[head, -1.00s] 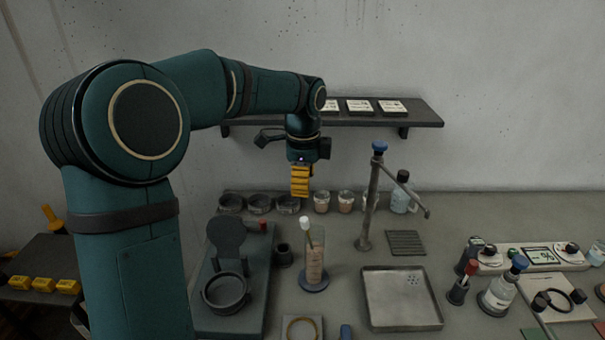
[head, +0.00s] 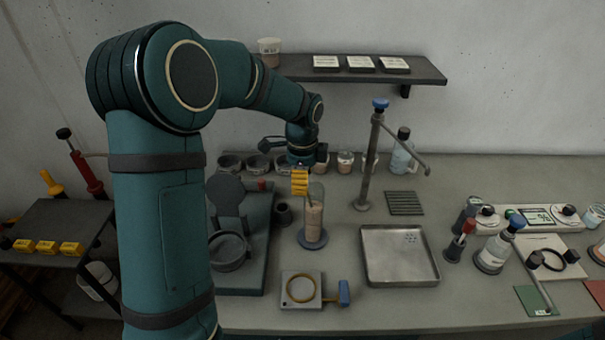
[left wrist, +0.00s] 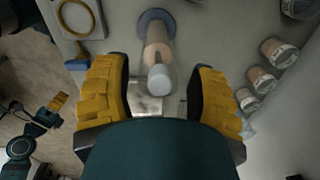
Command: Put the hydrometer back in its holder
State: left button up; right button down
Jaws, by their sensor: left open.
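The hydrometer stands in a clear cylinder (head: 314,222) of pinkish liquid on a round blue base. Its pale top (left wrist: 158,78) shows between my fingers in the left wrist view; in the head view my gripper hides it. My left gripper (head: 300,190) points down over the cylinder, and its yellow fingers (left wrist: 160,88) are open on either side of the top with gaps showing. A small dark upright cup (head: 283,213) stands just left of the cylinder; I cannot tell whether it is the holder. My right gripper (left wrist: 58,103) shows small in the left wrist view.
A tall metal stand (head: 368,160) with a blue knob rises right of the cylinder. A metal tray (head: 398,275) lies right, a plate with a yellow ring (head: 302,302) in front. A dark-cupped device (head: 228,265) is left. Several jars line the wall behind.

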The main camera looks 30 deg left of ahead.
pick_arm(q)
grip_shut()
jog(key=shift+r+p, duration=2.3)
jog(key=shift+r, duration=0.75)
jog(key=shift+r+p, duration=0.8)
jog(key=shift+r, duration=0.5)
notch_tip(320, 180, up, 8)
jog(key=shift+r, duration=0.2)
